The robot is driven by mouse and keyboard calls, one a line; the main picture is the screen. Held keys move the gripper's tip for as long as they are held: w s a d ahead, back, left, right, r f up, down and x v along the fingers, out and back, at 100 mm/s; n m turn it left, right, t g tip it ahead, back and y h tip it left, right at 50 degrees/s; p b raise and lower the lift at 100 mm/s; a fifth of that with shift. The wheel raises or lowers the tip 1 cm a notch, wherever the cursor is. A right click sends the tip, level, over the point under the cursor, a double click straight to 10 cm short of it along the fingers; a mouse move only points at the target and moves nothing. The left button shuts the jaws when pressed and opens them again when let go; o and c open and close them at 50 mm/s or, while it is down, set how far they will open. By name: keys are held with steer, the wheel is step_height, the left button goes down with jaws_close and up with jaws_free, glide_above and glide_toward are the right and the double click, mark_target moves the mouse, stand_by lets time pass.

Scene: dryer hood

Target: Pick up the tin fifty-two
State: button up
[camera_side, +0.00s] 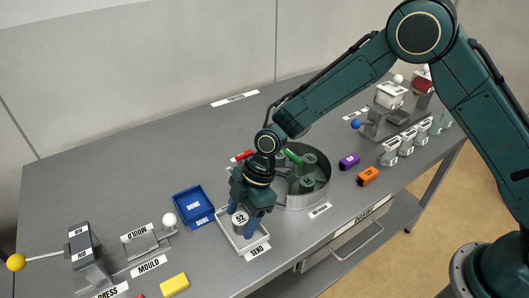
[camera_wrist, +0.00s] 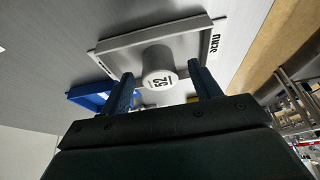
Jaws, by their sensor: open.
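The tin fifty-two (camera_side: 240,221) is a small grey cylinder with a white top marked 52. It stands upright in a shallow pale tray (camera_side: 256,246) by the SEND label. In the wrist view the tin (camera_wrist: 158,68) shows between and just beyond my two blue fingers, with the tray rim (camera_wrist: 150,35) around it. My gripper (camera_side: 251,222) is open, pointing down over the tray. In the wrist view my gripper (camera_wrist: 163,92) has a finger on each side of the tin, with visible gaps. In the side view the fingers partly hide the tin.
A blue DONE tray (camera_side: 190,217) stands left of the tin's tray. A round grey hood or carousel (camera_side: 318,187) with tins stands close behind right. A purple block (camera_side: 349,161) and an orange block (camera_side: 367,176) lie right. The mould (camera_side: 140,243) and press (camera_side: 84,250) stand left. A yellow block (camera_side: 174,285) lies in front.

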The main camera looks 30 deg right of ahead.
steer(key=shift+a+f, duration=0.2)
steer(key=shift+f, duration=0.3)
steer(key=c, duration=1.1)
